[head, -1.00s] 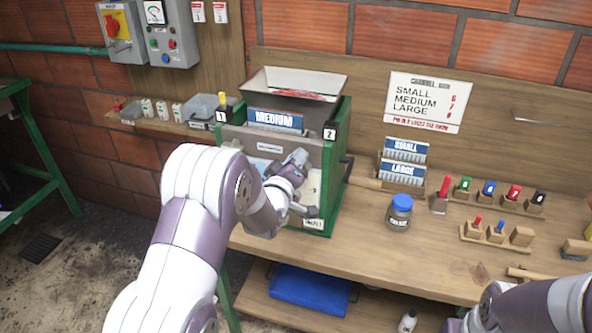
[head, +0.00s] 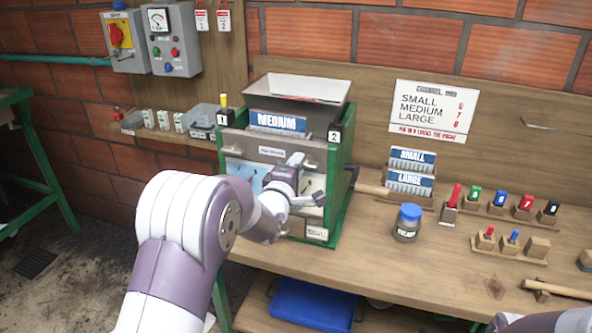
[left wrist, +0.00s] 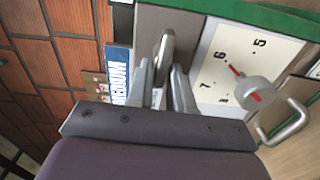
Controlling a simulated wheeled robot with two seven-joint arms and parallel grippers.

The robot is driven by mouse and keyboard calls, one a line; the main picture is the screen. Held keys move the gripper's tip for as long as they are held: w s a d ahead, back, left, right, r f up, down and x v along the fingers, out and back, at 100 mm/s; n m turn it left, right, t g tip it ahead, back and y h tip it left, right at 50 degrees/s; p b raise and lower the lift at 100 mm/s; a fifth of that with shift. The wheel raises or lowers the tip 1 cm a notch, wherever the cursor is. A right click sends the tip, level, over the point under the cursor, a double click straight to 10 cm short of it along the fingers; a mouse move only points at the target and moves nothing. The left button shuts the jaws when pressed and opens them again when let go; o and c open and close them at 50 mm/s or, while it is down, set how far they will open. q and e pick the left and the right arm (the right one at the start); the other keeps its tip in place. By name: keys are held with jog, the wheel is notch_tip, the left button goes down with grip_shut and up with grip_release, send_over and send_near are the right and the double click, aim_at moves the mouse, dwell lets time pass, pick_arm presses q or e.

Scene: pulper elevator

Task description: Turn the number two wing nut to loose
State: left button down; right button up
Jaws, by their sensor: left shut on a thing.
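The green-framed machine (head: 343,190) stands on the bench, with a black block marked 2 (head: 335,136) at its upper right and a block marked 1 (head: 222,119) at its upper left. My left gripper (left wrist: 163,80) is at the machine's front panel, below and left of the 2. In the left wrist view its two fingers are shut on a rounded grey metal piece (left wrist: 164,50), apparently the wing nut. No number shows on that piece. My left arm hides it in the head view. My right gripper is out of view.
A grey knob with a red mark (left wrist: 256,94) sits on a numbered dial plate beside the gripper, near a bent metal handle (left wrist: 290,125). A blue-lidded jar (head: 407,222) and several coloured pegs stand on the bench to the right.

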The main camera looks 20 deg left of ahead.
pick_arm(q)
jog(key=shift+d, duration=0.1)
dwell(0.5)
jog(key=c, duration=1)
grip_release()
jog(key=shift+w+d, duration=0.1)
jog(key=shift+w, duration=0.05)
jog(key=s+b, duration=0.3)
jog(key=s, duration=0.9)
jog(key=shift+s+a, duration=0.25)
jog(key=shift+s, duration=0.15)
